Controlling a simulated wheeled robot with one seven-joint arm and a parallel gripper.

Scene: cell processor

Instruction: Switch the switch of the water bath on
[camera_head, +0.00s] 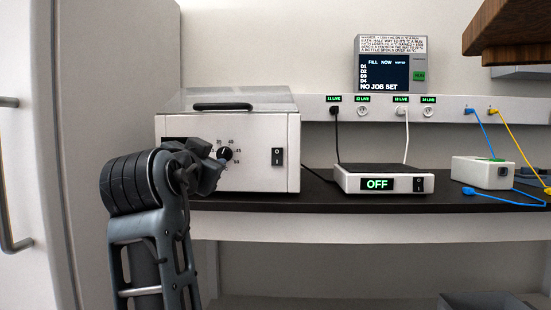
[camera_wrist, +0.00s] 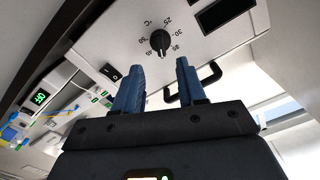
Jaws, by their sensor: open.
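The water bath (camera_head: 225,105) is a white box with a lid and a black lid handle, at the left of the bench. Its black rocker switch (camera_head: 278,157) is on the right of the front panel, marked I and O; in the wrist view it also shows (camera_wrist: 111,71). I cannot tell its position. A black temperature knob (camera_head: 225,153) sits left of it and also shows in the wrist view (camera_wrist: 160,41). My gripper (camera_wrist: 159,66) is open and empty, with its blue fingers apart in front of the panel near the knob. In the head view my arm hides the panel's left part.
A flat device (camera_head: 350,184) reading OFF, with its own switch, stands right of the bath. A socket rail (camera_head: 450,108) runs along the wall under a screen (camera_head: 384,73) reading NO JOB SET. A small white box (camera_head: 482,173) with cables is further right. A tall cabinet (camera_head: 110,60) stands left.

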